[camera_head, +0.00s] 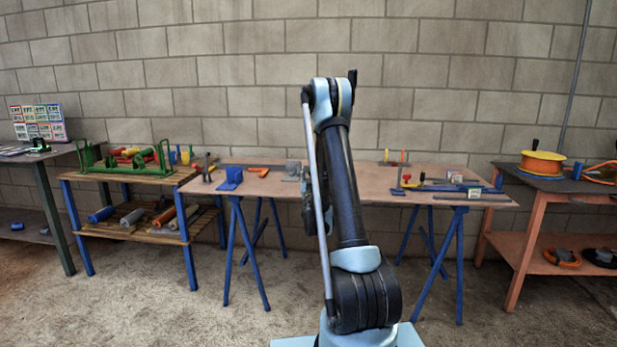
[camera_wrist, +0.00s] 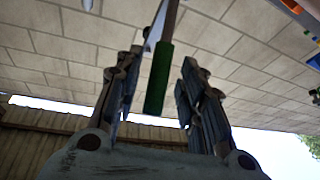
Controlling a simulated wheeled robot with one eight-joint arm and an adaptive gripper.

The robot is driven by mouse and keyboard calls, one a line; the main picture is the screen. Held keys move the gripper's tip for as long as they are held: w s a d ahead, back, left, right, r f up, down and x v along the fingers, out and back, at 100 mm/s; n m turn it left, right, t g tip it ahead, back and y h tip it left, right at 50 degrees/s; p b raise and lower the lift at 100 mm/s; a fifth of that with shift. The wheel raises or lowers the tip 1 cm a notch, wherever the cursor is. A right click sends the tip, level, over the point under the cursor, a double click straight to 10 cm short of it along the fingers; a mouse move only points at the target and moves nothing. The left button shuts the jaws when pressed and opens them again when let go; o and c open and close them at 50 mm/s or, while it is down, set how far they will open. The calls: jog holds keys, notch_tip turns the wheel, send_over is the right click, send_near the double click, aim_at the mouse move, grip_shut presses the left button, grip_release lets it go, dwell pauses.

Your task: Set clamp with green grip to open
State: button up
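The green grip (camera_wrist: 159,78) of the clamp shows in the wrist view, with a thin grey metal part (camera_wrist: 172,20) running up from it out of the picture. The rest of the clamp is cut off or too small to tell. My gripper (camera_wrist: 161,60) is open, with one finger on each side of the green grip. In the head view my arm hides my gripper, and I cannot make out the green-gripped clamp there.
A wooden table (camera_head: 380,182) on blue trestles stands behind my arm, with a blue vise (camera_head: 230,178) and an orange tool (camera_head: 260,171) on its left half. Several tools lie on its right half. A wooden rack (camera_head: 125,175) stands left, an orange-legged table (camera_head: 535,185) right.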

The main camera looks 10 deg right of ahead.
jog(key=shift+r, duration=4.95)
jog(key=shift+a, duration=0.1)
jog(key=shift+s+r, duration=0.15)
jog(key=shift+s, duration=0.05)
jog(key=s+f+g, duration=0.6)
jog(key=s, duration=1.3)
jog(key=s+f+g+y, duration=0.1)
jog(key=s+f+g, duration=0.6)
jog(key=s, duration=1.2)
jog(key=s+f+g+y, duration=0.1)
jog(key=s+f+g, duration=0.5)
jog(key=s, duration=1.3)
jog(key=shift+s+f+m+g, duration=0.15)
jog(key=shift+s+m+g, duration=0.15)
jog(key=shift+m+g, duration=0.1)
